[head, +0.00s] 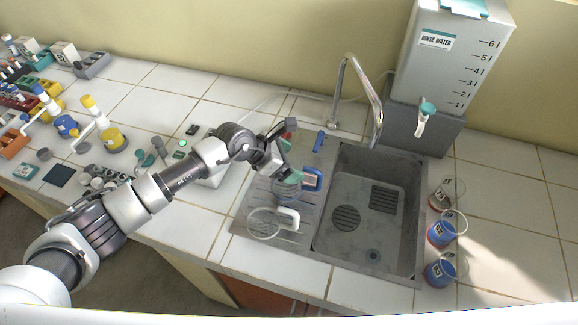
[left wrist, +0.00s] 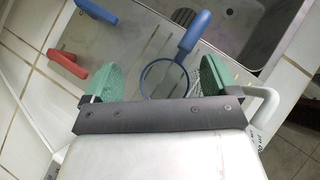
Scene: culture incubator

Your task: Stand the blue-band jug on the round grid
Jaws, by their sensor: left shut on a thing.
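The blue-band jug (head: 311,180) is clear, with a blue handle, and is at the drainboard left of the basin. In the left wrist view its blue rim and handle (left wrist: 192,36) show between the green finger pads. My left gripper (head: 287,176) is shut on this jug, with a pad on either side of it. I cannot tell whether its base touches the drainboard. The round grid (head: 345,218) lies on the sink floor, to the right of the jug, with nothing on it. My right gripper is not in view.
A clear jug with a white handle (head: 289,217) stands close in front of the held jug. A square grid (head: 383,198) is also in the basin. The tap (head: 374,110) arches over the basin's back. Several numbered cups (head: 440,270) stand right of the sink.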

